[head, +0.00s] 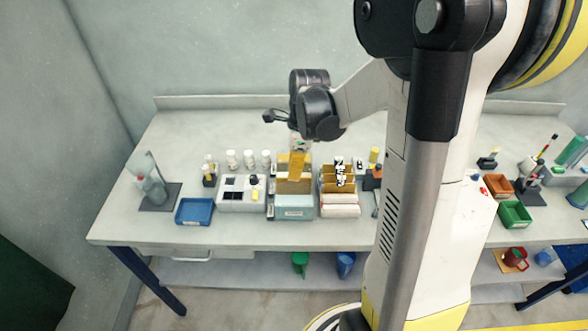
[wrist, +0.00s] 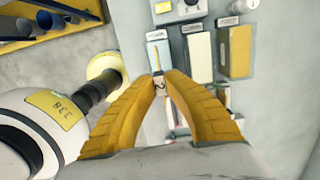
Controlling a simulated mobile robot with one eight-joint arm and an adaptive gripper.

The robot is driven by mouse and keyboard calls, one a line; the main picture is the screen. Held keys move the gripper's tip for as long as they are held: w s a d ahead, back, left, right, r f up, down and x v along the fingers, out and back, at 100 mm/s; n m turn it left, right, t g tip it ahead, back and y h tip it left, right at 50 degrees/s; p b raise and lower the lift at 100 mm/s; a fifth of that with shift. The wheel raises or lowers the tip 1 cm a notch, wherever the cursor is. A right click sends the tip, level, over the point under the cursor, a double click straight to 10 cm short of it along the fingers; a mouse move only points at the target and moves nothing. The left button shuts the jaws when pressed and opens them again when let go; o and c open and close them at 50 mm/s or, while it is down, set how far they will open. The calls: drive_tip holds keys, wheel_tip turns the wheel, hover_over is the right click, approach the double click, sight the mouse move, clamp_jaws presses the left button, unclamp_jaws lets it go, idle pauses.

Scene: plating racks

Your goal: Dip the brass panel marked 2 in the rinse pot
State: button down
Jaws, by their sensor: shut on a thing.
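My gripper (head: 298,146) is above the middle of the bench in the head view. In the wrist view its yellow fingers (wrist: 159,80) are closed together on a small tab marked 2. In the head view a brass panel (head: 297,166) hangs upright below the gripper, over the pots; the tab in the fingers appears to be its top. A light blue pot (head: 293,213) with a front label stands just below and in front of it. The label is too small to read, so I cannot tell which pot is the rinse pot. Whether the panel's lower edge is inside a pot is unclear.
A rack with brass panels (head: 337,178) and a pale pot (head: 340,211) stand to the right. A grey block (head: 241,205), blue tray (head: 194,212) and white jars (head: 249,158) are to the left. The bench's (head: 150,228) left front is clear.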

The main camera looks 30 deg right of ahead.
sight(294, 191)
drive_tip(key=shift+f+b, duration=3.55)
drive_tip(key=shift+f, duration=0.85)
drive_tip(key=shift+r+p, duration=3.2)
drive_tip(key=shift+r, duration=1.05)
